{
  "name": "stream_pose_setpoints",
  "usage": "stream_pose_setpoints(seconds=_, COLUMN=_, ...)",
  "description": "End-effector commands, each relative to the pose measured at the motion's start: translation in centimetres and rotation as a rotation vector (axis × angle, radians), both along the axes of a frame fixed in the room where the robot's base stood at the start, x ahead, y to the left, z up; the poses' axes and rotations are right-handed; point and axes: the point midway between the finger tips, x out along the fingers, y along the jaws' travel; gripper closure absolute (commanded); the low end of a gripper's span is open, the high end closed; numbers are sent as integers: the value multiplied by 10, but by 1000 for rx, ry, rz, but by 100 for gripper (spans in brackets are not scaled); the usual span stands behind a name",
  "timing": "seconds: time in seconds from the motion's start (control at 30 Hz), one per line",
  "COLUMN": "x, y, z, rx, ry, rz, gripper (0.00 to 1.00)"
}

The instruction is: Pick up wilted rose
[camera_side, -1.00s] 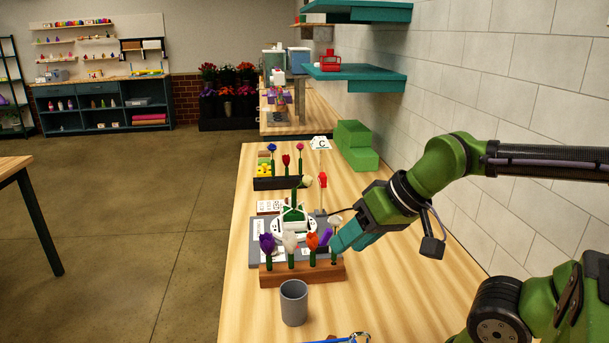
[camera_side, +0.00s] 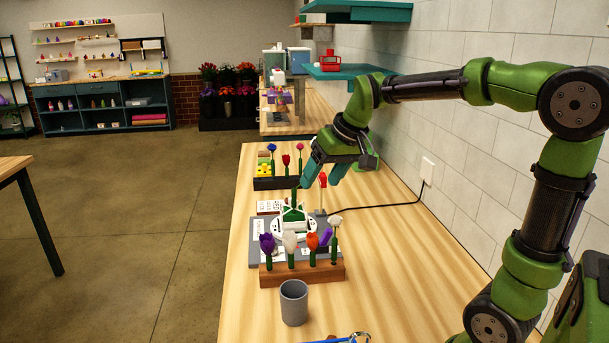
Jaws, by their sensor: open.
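My gripper (camera_side: 319,185) is open, its teal fingers pointing down over the far middle of the bench. A small red bloom (camera_side: 323,180) shows between the fingers; I cannot tell whether it is the wilted rose or whether the fingers touch it. A red flower (camera_side: 286,160) stands upright in the dark far rack (camera_side: 275,184), between a blue flower (camera_side: 272,148) and a pink one (camera_side: 300,148). The near wooden rack (camera_side: 300,273) holds a purple, a white and an orange flower, and a pale flower (camera_side: 335,222) at its right end.
A white fixture with green parts (camera_side: 293,222) stands on a grey board behind the wooden rack. A grey cup (camera_side: 294,303) is in front. A black cable (camera_side: 385,205) crosses to the wall. A teal shelf (camera_side: 345,72) hangs near my arm. The bench's right front is clear.

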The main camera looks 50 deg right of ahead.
Motion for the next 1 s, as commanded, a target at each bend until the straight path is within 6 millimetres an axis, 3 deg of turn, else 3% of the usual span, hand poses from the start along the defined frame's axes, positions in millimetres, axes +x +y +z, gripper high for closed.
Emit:
stream_pose_setpoints(seconds=0.03, x=22, y=-24, z=2, rx=-28, ry=18, rz=25, gripper=33)
stream_pose_setpoints(seconds=0.2, x=73, y=-88, z=11, rx=-142, ry=54, rz=186, gripper=33)
stream_pose_setpoints(seconds=0.33, x=97, y=-120, z=22, rx=-232, ry=62, rz=336, gripper=33)
stream_pose_setpoints(seconds=0.47, x=105, y=-123, z=48, rx=-317, ry=40, rz=482, gripper=33)
stream_pose_setpoints(seconds=0.6, x=103, y=-121, z=44, rx=-334, ry=52, rz=555, gripper=33)
stream_pose_setpoints(seconds=0.73, x=110, y=-121, z=27, rx=-336, ry=53, rz=565, gripper=33)
stream_pose_setpoints(seconds=1.0, x=135, y=-122, z=-27, rx=-335, ry=52, rz=562, gripper=33)
